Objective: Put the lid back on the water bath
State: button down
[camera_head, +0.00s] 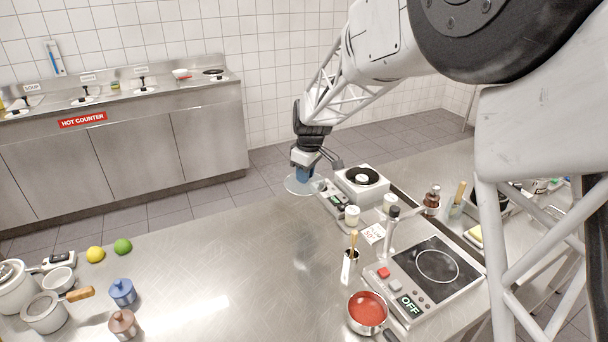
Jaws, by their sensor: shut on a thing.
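My gripper (304,172) hangs at the far edge of the steel counter, pointing down. It is shut on a clear round lid (296,187), with a blue part between the fingers and the disc. The lid looks roughly level, just left of a white box-shaped unit (349,192) with a round black top and a pale round centre. This unit seems to be the water bath, though I cannot tell for sure. The lid is apart from the black top. Whether the lid touches the counter cannot be told.
A grey panel with a display (333,200) stands between lid and unit. The middle counter (230,270) is clear.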

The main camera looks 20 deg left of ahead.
jog(key=w+d+r, duration=0.4)
jog(key=w+d, duration=1.1)
jog(key=shift+f, duration=0.15)
jog(key=shift+f, duration=3.05)
jog(key=shift+s+f, duration=0.1)
jog(key=shift+f, duration=0.1)
dwell(0.6)
jog(key=shift+c, duration=2.4)
grip_release()
jog(key=shift+r, duration=0.2)
notch_tip(320, 180, up, 6)
jog(key=shift+r, duration=0.25)
